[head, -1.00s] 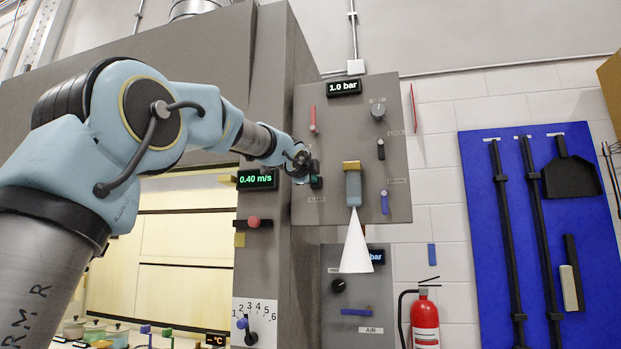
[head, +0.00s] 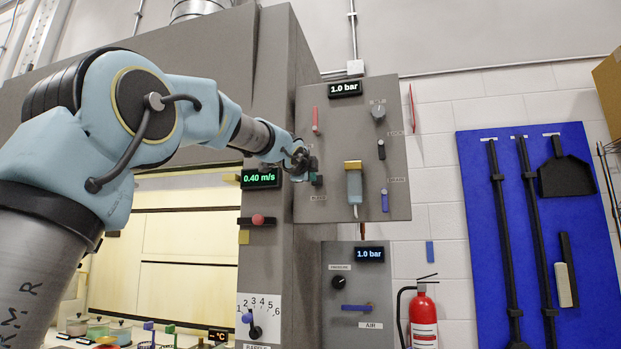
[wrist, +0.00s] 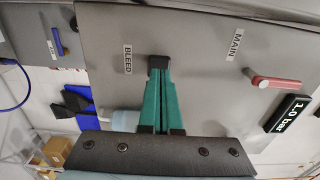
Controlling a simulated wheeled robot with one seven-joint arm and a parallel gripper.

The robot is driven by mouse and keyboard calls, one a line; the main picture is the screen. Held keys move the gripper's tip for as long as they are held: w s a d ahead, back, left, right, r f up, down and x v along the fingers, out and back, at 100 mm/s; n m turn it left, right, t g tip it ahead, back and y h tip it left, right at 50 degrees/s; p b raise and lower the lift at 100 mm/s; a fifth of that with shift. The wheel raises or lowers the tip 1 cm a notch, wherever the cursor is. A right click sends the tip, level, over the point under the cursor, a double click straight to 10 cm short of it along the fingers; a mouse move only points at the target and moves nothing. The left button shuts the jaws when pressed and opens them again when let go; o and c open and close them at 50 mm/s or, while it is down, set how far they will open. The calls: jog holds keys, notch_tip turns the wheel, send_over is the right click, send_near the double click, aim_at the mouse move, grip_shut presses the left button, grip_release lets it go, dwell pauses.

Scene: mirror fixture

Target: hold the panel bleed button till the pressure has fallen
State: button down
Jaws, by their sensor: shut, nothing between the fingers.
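The grey panel (head: 340,130) carries a display (head: 344,88) reading 1.0 bar. Its BLEED label (head: 319,198) sits at the lower left, and also shows in the wrist view (wrist: 128,60). My gripper (head: 317,179) is at the panel just above this label. In the wrist view my gripper's green fingers (wrist: 159,75) are together with nothing between them. Their tips meet a small dark block beside the BLEED label. The button's own face is hidden there, so I cannot tell how far it is pressed. A blue-grey bowl (head: 354,187) with a yellow top hangs on the panel.
The panel also has a red MAIN handle (head: 315,119), a grey knob (head: 379,112), a black lever (head: 381,149) and a blue lever (head: 385,200). A lower AIR panel has a display (head: 370,254) reading 1.0 bar. A fire extinguisher (head: 423,318) stands lower right.

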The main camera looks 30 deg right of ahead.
jog(key=v, duration=1)
jog(key=shift+s+a+r, duration=0.2)
jog(key=shift+s+r, duration=0.05)
jog(key=shift+s, duration=0.15)
jog(key=shift+w+f, duration=0.1)
jog(key=w+a+f+n+g+y, duration=0.15)
jog(key=a+f+n+y, duration=0.35)
jog(key=f, duration=0.6)
jog(key=w+a+f+n+g+y, duration=0.1)
jog(key=w+a+f+n, duration=0.2)
jog(key=a+f, duration=0.7)
jog(key=w+a+f+n+g+y, duration=0.25)
jog(key=a+f+n, duration=0.2)
jog(key=f, duration=0.85)
jog(key=s+a+f+n+g+y, duration=0.1)
jog(key=s+a+f+n+g, duration=0.2)
jog(key=s+a+f+n, duration=0.3)
jog(key=s+a+f+n+g+y, duration=0.2)
jog(key=s+a+f+n, duration=0.5)
jog(key=s+a+f, duration=0.6)
notch_tip(320, 180, down, 5)
jog(key=shift+s+a+f+g, duration=0.2)
jog(key=shift+s+g, duration=0.2)
jog(key=shift+g, duration=0.4)
